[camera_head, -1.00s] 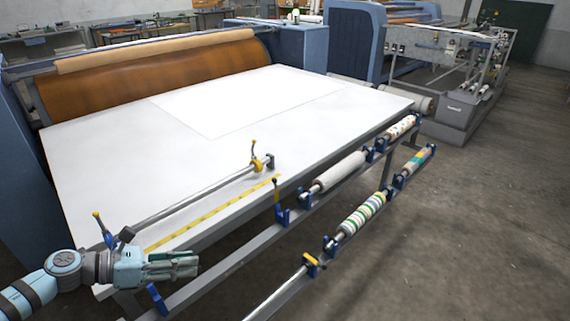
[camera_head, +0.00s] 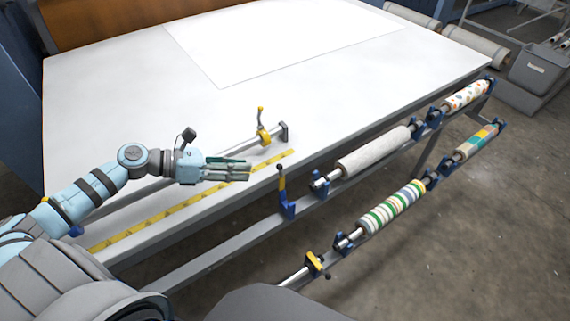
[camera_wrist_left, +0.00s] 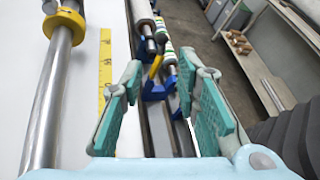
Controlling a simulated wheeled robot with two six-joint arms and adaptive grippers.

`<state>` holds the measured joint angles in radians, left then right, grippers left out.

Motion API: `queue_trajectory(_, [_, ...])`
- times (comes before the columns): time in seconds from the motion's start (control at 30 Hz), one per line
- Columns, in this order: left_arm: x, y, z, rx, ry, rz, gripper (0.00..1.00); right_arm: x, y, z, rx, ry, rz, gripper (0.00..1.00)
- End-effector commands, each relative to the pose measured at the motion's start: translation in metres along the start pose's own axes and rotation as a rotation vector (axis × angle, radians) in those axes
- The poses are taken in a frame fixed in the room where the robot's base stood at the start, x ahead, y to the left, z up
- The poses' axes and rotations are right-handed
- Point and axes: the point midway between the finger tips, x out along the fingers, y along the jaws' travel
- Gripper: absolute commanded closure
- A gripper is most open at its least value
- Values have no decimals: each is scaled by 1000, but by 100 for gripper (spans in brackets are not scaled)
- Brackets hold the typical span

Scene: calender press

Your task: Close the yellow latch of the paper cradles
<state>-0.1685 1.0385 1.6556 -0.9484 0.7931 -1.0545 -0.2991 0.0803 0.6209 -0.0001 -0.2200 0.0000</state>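The upper rail's near cradle (camera_head: 288,207) is blue, and its yellow latch (camera_head: 282,184) stands upright with a dark knob on top. In the left wrist view this latch (camera_wrist_left: 155,66) rises from its blue cradle (camera_wrist_left: 158,91), framed between my fingers and ahead of them. A lower cradle has a yellow latch (camera_head: 314,262) lying across the bar. My left gripper (camera_head: 247,169) is open and empty above the table's front edge, left of the upright latch and apart from it. Its fingers (camera_wrist_left: 168,76) are spread wide in the wrist view. My right gripper is not in view.
Patterned rolls, including a striped one (camera_head: 392,208) and a light one (camera_head: 373,152), lie in cradles to the right. A metal bar with a yellow clamp (camera_head: 263,136) and a yellow ruler (camera_head: 190,203) lie on the white table (camera_head: 130,100).

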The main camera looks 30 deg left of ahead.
Motion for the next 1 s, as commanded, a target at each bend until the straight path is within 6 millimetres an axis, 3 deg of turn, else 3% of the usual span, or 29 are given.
queue_trajectory(0.2, [67, -1, 4, -6, -11, -4, 71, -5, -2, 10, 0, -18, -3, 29])
queue_trajectory(0.4, [106, 0, 2, -3, -3, -3, 71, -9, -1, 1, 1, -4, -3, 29])
queue_trajectory(0.6, [119, 0, 0, -2, 0, -2, 71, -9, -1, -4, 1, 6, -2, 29])
queue_trajectory(0.83, [120, 0, 0, -1, 1, -2, 71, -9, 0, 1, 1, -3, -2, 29])
queue_trajectory(1.0, [120, 0, 0, -1, 1, -2, 98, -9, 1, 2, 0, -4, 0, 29])
